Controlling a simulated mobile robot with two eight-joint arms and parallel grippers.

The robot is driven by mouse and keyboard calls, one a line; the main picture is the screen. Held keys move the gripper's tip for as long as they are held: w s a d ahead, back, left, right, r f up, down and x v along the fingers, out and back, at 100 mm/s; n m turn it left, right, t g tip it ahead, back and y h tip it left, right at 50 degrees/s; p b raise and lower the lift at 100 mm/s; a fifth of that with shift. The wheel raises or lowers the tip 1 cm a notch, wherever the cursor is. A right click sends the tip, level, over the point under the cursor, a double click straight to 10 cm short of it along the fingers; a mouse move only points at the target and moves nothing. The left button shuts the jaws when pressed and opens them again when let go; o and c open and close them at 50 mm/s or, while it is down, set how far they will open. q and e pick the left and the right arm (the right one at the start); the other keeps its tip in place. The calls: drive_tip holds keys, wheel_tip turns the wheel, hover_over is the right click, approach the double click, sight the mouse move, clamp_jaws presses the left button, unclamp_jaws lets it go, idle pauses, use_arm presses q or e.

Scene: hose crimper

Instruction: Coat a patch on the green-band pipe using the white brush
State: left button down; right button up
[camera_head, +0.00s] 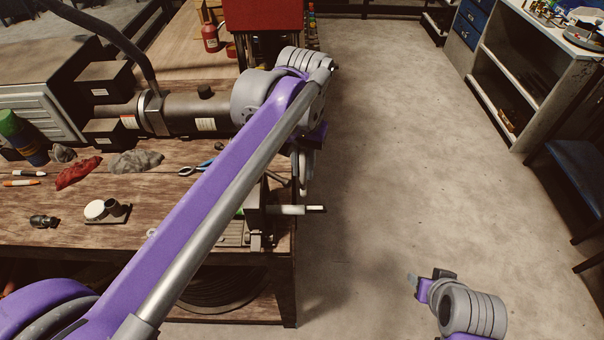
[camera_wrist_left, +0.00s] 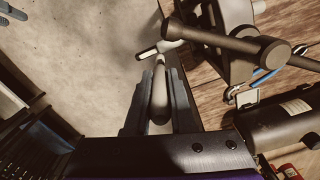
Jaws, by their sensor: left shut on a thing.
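My left gripper (camera_wrist_left: 158,82) is shut on a slim, grey-looking handle (camera_wrist_left: 160,98), which I take to be the brush. Its far end meets or overlaps a short pale bar (camera_wrist_left: 147,53) in the left wrist view; I cannot tell if they touch. In the head view my left arm hides most of its gripper and the brush. A pale pipe with a dark end (camera_head: 290,210) sticks out to the right from a vise (camera_head: 256,212) at the bench edge. A bit of green shows at the vise, but no clear band. My right gripper (camera_head: 416,284) is low at right over the floor, its fingers unclear.
The wooden bench (camera_head: 190,160) holds a large dark machine (camera_head: 190,112), grey and red rags (camera_head: 75,172), blue-handled pliers (camera_head: 197,168), markers and a round white-topped fitting (camera_head: 97,210). Open floor (camera_head: 400,150) lies right of the bench. A shelf unit (camera_head: 530,80) stands at far right.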

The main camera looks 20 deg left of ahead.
use_arm(q)
drive_tip(key=shift+a+r, duration=0.15)
drive_tip(key=shift+r, duration=0.4)
drive_tip(key=shift+s+r, duration=0.15)
drive_tip(key=shift+r, duration=0.7)
